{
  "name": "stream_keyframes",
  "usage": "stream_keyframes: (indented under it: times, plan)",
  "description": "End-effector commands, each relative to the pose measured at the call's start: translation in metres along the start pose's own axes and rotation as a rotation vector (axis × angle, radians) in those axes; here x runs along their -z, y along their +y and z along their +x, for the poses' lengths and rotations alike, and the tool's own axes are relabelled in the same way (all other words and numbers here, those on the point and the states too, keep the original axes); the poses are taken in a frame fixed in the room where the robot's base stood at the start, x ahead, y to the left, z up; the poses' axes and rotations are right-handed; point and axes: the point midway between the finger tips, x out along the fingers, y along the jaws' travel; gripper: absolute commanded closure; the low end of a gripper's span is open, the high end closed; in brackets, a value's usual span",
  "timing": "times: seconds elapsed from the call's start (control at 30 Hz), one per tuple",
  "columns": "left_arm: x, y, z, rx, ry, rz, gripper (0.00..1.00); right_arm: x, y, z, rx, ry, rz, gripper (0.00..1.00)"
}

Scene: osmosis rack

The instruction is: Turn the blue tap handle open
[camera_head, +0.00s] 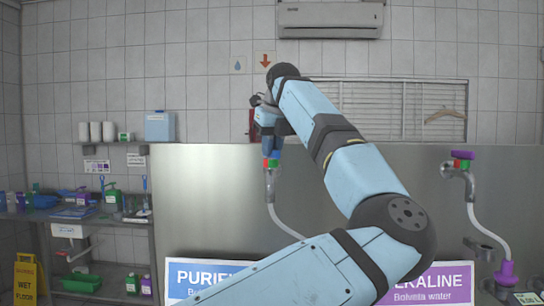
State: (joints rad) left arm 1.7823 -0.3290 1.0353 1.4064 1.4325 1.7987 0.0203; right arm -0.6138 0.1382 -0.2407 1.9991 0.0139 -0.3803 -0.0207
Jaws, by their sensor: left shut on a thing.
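The left tap (271,178) stands in front of the steel panel, with red and green parts near its top and a pale hose below. My left gripper (270,146) points down at the top of this tap, where the handle sits. It is shut on the blue tap handle, which is mostly hidden by the gripper, so its angle cannot be told. My light blue left arm covers the middle of the view. My right gripper is not in view.
A second tap with a purple handle (462,154) stands at the right. Signs (205,278) stand low in front, partly behind my arm. A side bench (100,213) with bottles and a yellow wet floor sign (26,279) are at the left.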

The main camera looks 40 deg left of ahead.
Motion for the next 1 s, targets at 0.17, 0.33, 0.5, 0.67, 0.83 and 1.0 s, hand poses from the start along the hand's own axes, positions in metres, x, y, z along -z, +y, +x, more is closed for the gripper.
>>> stream_keyframes:
  times: [0.17,0.33,0.5,0.67,0.83,1.0]
  plan:
    - [0.001,0.001,0.003,0.064,0.001,0.148,1.0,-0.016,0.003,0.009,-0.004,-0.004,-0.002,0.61]
    - [0.001,0.001,0.003,0.115,0.002,0.272,1.0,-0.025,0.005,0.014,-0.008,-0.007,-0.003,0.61]
    - [0.0,0.002,0.002,0.154,0.002,0.368,1.0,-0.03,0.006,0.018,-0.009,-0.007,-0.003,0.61]
    - [0.0,0.002,0.002,0.178,0.002,0.429,1.0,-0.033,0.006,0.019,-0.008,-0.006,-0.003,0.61]
    - [0.0,0.002,0.001,0.193,0.002,0.464,1.0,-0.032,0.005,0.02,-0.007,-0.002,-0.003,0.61]
    - [0.0,0.002,0.001,0.197,0.002,0.475,1.0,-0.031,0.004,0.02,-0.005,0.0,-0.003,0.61]
